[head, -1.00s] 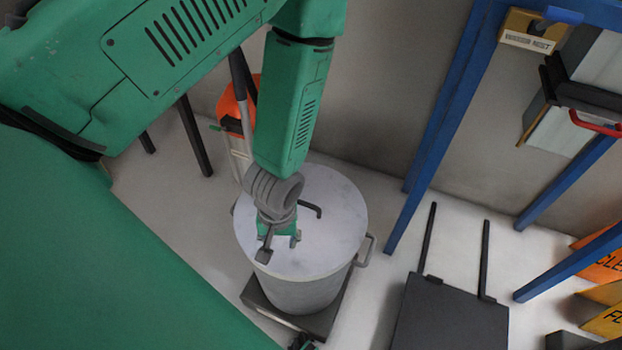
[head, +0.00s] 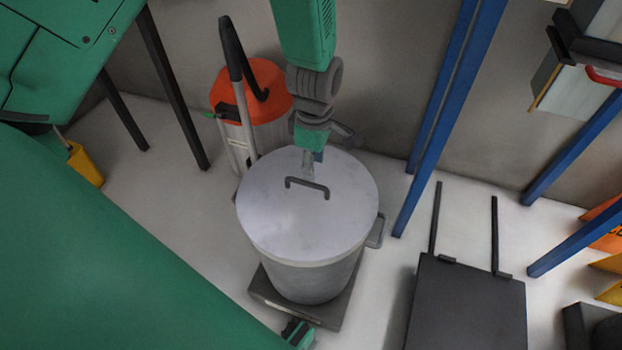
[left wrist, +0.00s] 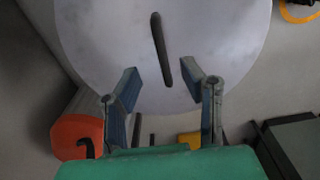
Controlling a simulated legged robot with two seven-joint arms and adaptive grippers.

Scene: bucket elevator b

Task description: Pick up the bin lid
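The bin lid (head: 300,225) is a round, pale grey disc lying flat on a grey bin (head: 312,282). A dark bar handle (head: 307,186) stands up from its middle. My left gripper (head: 309,162) is over the far part of the lid, just behind the handle. In the left wrist view, its two blue-grey fingers (left wrist: 162,78) are spread apart and empty. The handle (left wrist: 159,45) lies ahead, in line with the gap between them; I cannot tell whether its near end is between the tips. A small green part at the bottom edge may be my right gripper (head: 298,333); its fingers are unclear.
The bin stands on a dark low base (head: 265,290). An orange-topped vacuum-like unit (head: 250,85) stands close behind left. Blue frame posts (head: 440,130) rise at right, with a dark platform (head: 465,305) on the floor. Pale floor is clear left of the bin.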

